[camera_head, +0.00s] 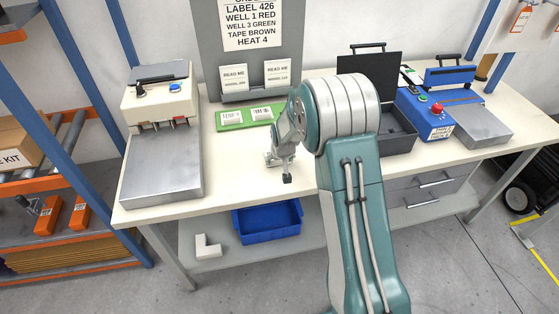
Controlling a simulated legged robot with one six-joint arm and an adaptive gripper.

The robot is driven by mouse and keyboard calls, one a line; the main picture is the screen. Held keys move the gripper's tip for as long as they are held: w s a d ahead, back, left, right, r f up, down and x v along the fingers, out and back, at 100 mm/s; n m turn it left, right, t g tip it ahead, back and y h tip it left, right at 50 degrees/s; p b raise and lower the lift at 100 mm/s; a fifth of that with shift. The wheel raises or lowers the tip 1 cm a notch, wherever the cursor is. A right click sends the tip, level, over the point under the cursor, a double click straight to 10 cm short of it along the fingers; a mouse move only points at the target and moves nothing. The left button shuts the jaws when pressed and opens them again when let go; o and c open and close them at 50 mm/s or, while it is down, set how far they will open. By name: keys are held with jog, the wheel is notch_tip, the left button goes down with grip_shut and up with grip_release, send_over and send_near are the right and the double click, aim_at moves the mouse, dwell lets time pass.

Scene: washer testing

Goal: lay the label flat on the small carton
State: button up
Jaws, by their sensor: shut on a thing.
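My gripper (279,168) hangs over the front middle of the cream workbench (235,186), right of and nearer than a green board (246,124). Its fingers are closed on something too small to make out. I cannot tell for sure whether that is the label. Two small white printed pieces, a left one (231,117) and a right one (261,112), lie on the green board. I cannot tell whether either is the label or the small carton. My arm hides part of the bench behind and right of the gripper.
A white press-like machine (160,100) with a grey plate stands left. A blue machine (424,112) with a red button stands right, beside an open dark case (398,133). A grey sign panel (205,45) rises behind. A blue bin (267,222) sits below.

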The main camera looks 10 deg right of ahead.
jog(key=shift+f, duration=0.1)
jog(key=o, duration=0.5)
